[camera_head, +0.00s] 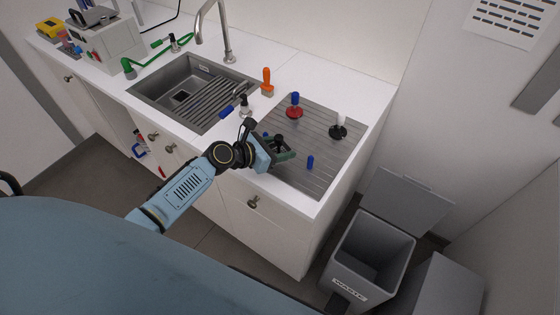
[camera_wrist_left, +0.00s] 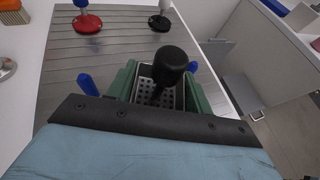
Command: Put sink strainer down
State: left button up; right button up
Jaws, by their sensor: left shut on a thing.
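My left gripper (camera_head: 272,152) is over the front left part of the grooved metal drainboard (camera_head: 325,180). It is shut on the sink strainer, whose black knob (camera_head: 279,140) stands up. In the left wrist view the knob (camera_wrist_left: 171,64) rises on a stem from a perforated metal basket (camera_wrist_left: 146,92), with dark green pieces on both sides. The underside is hidden, so I cannot tell whether it touches the drainboard. My right gripper is not in view.
A red-based stopper (camera_head: 294,111) and a black-based stopper (camera_head: 338,131) stand behind. A blue peg (camera_head: 310,162) is just right of the gripper. The sink (camera_head: 150,88), tap (camera_head: 226,40) and orange-handled brush (camera_head: 266,82) are left. An open waste bin (camera_head: 340,268) stands below right.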

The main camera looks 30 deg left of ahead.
pick_arm(q)
jog(key=shift+f+b, duration=0.95)
jog(key=shift+f, duration=1.35)
jog(key=shift+f, duration=0.15)
jog(key=o, duration=1.2)
jog(key=shift+s+a+r, duration=0.15)
jog(key=shift+s+r, duration=0.15)
jog(key=p+v, duration=0.1)
jog(key=v, duration=1)
jog(key=shift+s+a, duration=0.1)
jog(key=shift+a, duration=0.05)
